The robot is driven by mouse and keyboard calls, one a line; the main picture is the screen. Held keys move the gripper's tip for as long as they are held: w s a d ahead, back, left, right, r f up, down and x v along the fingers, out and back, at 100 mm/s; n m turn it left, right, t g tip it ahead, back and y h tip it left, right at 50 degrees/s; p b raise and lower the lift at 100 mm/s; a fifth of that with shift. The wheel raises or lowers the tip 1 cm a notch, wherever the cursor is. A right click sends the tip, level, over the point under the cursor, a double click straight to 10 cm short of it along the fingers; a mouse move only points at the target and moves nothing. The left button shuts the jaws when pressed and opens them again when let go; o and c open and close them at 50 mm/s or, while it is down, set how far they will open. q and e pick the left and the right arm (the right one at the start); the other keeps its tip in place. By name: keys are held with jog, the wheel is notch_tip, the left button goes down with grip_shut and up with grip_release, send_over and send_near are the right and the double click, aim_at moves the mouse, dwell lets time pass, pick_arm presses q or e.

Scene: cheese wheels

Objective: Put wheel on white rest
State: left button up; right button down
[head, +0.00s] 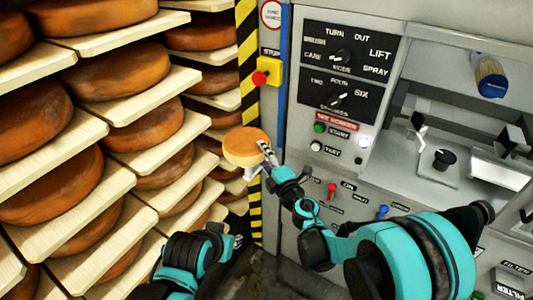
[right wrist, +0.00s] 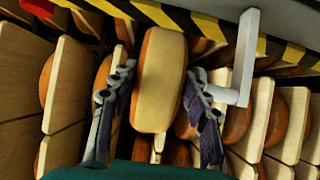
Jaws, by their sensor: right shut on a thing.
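A small cheese wheel (head: 243,147) with orange faces and a pale yellow side is held in front of the striped post. My right gripper (head: 267,158) is shut on its edge. In the right wrist view the wheel (right wrist: 162,80) stands between the two fingers (right wrist: 160,110). The white rest (right wrist: 246,60) is an angled white bracket by the striped post, to the right of the wheel in that view and seemingly apart from it. In the head view a bit of white (head: 252,173) shows just below the wheel. My left gripper (head: 236,241) is low in the head view, its fingers mostly hidden.
Shelves of large orange-brown cheese wheels on pale boards (head: 150,140) fill the left. A grey machine panel (head: 340,70) with knobs stands at the right, close to my right arm.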

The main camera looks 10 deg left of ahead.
notch_tip(320, 180, down, 3)
jog(key=shift+r+b, duration=0.1)
jog(key=shift+b, duration=0.4)
jog(key=shift+r, duration=0.1)
jog(key=c, duration=0.8)
grip_release()
jog(key=shift+o, duration=0.2)
